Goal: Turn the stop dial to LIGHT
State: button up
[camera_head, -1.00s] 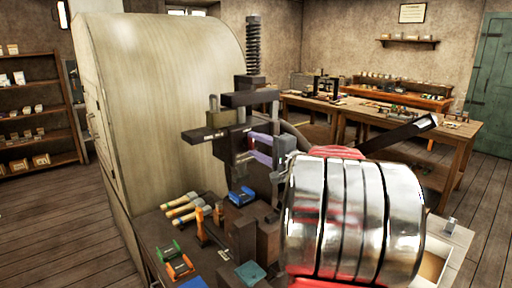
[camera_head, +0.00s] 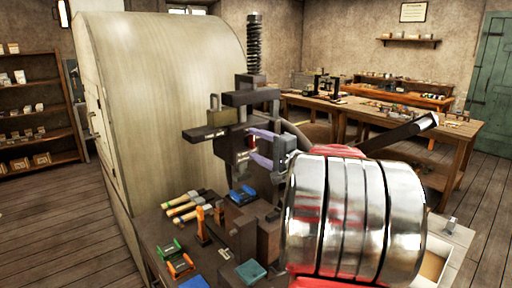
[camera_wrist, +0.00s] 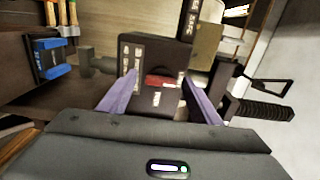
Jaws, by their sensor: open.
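My gripper (camera_head: 251,144) is open in front of the dark handwheel press (camera_head: 250,98), its two purple fingers spread one above the other. In the wrist view the fingers of my gripper (camera_wrist: 160,80) stand on either side of a dark plate (camera_wrist: 158,100) with small white labels. A red piece (camera_wrist: 163,82) sits on this plate between the fingertips and looks like part of the stop dial. The labels are too small to read, so I cannot tell the setting. I cannot tell whether the fingers touch anything.
A large pale rounded cabinet (camera_head: 160,110) stands left of the press. On the press bench lie wooden-handled tools (camera_head: 185,206), a blue block (camera_head: 242,193), a green spool-like piece (camera_head: 172,248) and an orange one (camera_head: 181,265). A brass padlock-like piece (camera_head: 214,102) stands on the press.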

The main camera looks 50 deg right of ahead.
jog(key=s+a, duration=0.1)
jog(key=s, duration=1.2)
jog(key=shift+s+a, duration=0.3)
jog(key=w+a+f+n+g+y, duration=0.2)
jog(key=a+f+n+g, duration=0.1)
jog(key=a, duration=0.6)
jog(key=w+a+f+n+g+y, duration=0.2)
jog(key=a+f+n+y, duration=0.15)
jog(key=a, duration=0.55)
jog(key=w+a+f+n+g+y, duration=0.1)
jog(key=a+f+n+g, duration=0.15)
jog(key=a, duration=0.65)
jog(key=s+a+f+n+g+h, duration=0.2)
jog(key=s+a+f+n, duration=0.1)
jog(key=s+a+n, duration=0.2)
jog(key=s+a+f+n+g+h, duration=0.2)
jog(key=s+a+f+n+g, duration=0.1)
jog(key=s+a, duration=0.5)
jog(key=shift+a+f+n+h, duration=0.35)
jog(key=shift+a+f+n, duration=0.45)
jog(key=shift+a+n, duration=0.25)
